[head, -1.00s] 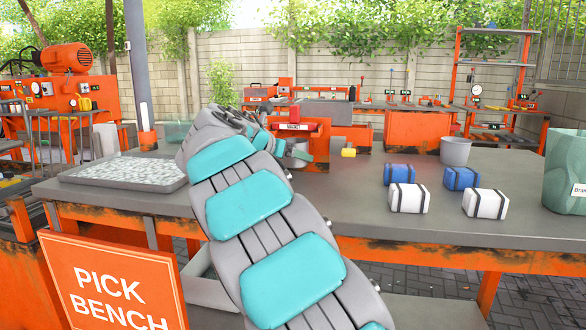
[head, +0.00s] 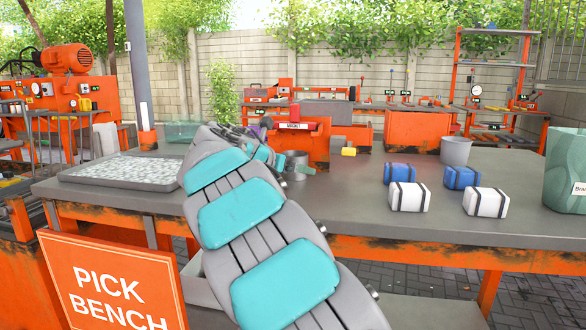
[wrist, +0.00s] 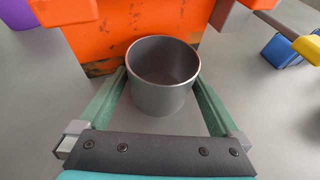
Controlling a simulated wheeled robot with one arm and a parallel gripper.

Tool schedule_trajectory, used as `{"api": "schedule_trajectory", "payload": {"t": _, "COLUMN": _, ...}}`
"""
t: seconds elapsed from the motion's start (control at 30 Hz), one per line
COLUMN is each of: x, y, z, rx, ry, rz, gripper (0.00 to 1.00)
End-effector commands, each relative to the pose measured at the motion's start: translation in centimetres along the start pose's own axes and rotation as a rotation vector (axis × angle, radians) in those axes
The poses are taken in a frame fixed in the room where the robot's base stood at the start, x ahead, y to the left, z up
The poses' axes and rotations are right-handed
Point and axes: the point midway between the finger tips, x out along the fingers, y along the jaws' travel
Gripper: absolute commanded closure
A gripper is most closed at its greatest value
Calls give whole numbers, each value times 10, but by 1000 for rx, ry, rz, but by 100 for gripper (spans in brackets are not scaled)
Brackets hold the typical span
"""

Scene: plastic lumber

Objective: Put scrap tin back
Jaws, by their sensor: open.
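A small open grey tin (wrist: 162,75) stands upright on the bench top in the wrist view and looks empty. It also shows in the head view (head: 298,168), partly behind my gripper. My gripper (wrist: 160,82) is open, with one green finger on each side of the tin. I cannot tell whether either finger touches it. In the head view, my gripper (head: 268,157) is partly hidden behind my arm. A larger grey bucket (head: 455,151) stands farther right on the bench.
An orange magnet unit (head: 310,143) with a yellow-ended part (head: 348,151) stands just behind the tin. A shallow tray (head: 122,172) lies left. Blue blocks (head: 400,172) and white blocks (head: 486,202) sit right, beside a green bin (head: 568,172). The bench middle is clear.

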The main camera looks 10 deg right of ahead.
Motion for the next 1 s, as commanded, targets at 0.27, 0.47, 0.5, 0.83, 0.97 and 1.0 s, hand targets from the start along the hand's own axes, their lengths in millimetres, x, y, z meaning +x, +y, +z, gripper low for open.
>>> {"api": "schedule_trajectory", "payload": {"t": 0.27, "x": -17, "y": 1, "z": 3, "rx": 0, "ry": -3, "rz": 3, "gripper": 0}}
{"api": "schedule_trajectory", "payload": {"t": 0.47, "x": -57, "y": 1, "z": 2, "rx": 0, "ry": -1, "rz": 2, "gripper": 0}}
{"api": "schedule_trajectory", "payload": {"t": 0.5, "x": -66, "y": 0, "z": 2, "rx": 0, "ry": -1, "rz": 2, "gripper": 0}}
{"api": "schedule_trajectory", "payload": {"t": 0.83, "x": -115, "y": 0, "z": 3, "rx": 1, "ry": -2, "rz": 1, "gripper": 0}}
{"api": "schedule_trajectory", "payload": {"t": 0.97, "x": -121, "y": 0, "z": 2, "rx": 1, "ry": -1, "rz": 1, "gripper": 0}}
{"api": "schedule_trajectory", "payload": {"t": 1.0, "x": -121, "y": 0, "z": 2, "rx": 0, "ry": -1, "rz": 1, "gripper": 0}}
